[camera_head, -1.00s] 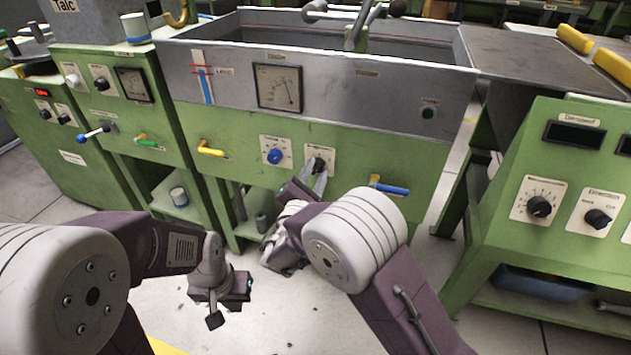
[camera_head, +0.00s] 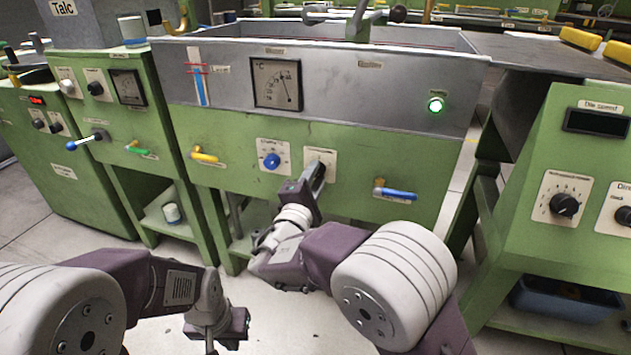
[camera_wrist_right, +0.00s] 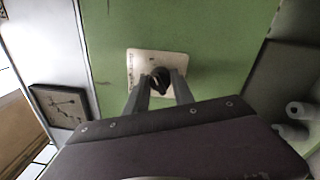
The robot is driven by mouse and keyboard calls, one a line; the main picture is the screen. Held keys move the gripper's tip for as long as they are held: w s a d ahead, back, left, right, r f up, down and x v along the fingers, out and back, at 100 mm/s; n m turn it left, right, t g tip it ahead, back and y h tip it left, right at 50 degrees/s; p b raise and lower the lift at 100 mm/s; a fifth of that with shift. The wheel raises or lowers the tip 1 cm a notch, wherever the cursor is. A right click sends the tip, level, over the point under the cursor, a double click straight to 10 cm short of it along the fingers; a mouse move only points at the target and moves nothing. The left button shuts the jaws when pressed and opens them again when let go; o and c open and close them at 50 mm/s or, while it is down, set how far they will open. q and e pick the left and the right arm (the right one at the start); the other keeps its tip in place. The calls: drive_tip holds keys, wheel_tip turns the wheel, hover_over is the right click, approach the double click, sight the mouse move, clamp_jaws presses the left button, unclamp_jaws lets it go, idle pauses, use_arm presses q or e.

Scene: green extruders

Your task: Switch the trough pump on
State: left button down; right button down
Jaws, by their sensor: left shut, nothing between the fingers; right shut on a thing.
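The grey trough (camera_head: 340,92) stands on a green front panel (camera_head: 240,130). A black knob on a cream plate (camera_head: 313,155) is on this panel. My right gripper (camera_head: 318,172) is at the plate, its fingers shut on the knob and hiding most of it. In the right wrist view the two fingers (camera_wrist_right: 162,88) sit on either side of the black knob (camera_wrist_right: 161,75). My left gripper (camera_head: 213,338) is shut and empty, low in front of the trough.
A blue knob (camera_head: 270,160) is just left of the gripped knob. A yellow lever (camera_head: 204,157) and a blue lever (camera_head: 395,194) stick out from the panel. A green console (camera_head: 545,235) stands at the right. Bare floor shows below.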

idle(0.3)
drive_tip(key=c, duration=1.1)
unclamp_jaws()
drive_tip(key=p+v, duration=0.4)
drive_tip(key=v, duration=0.5)
drive_tip(key=shift+s+f, duration=0.1)
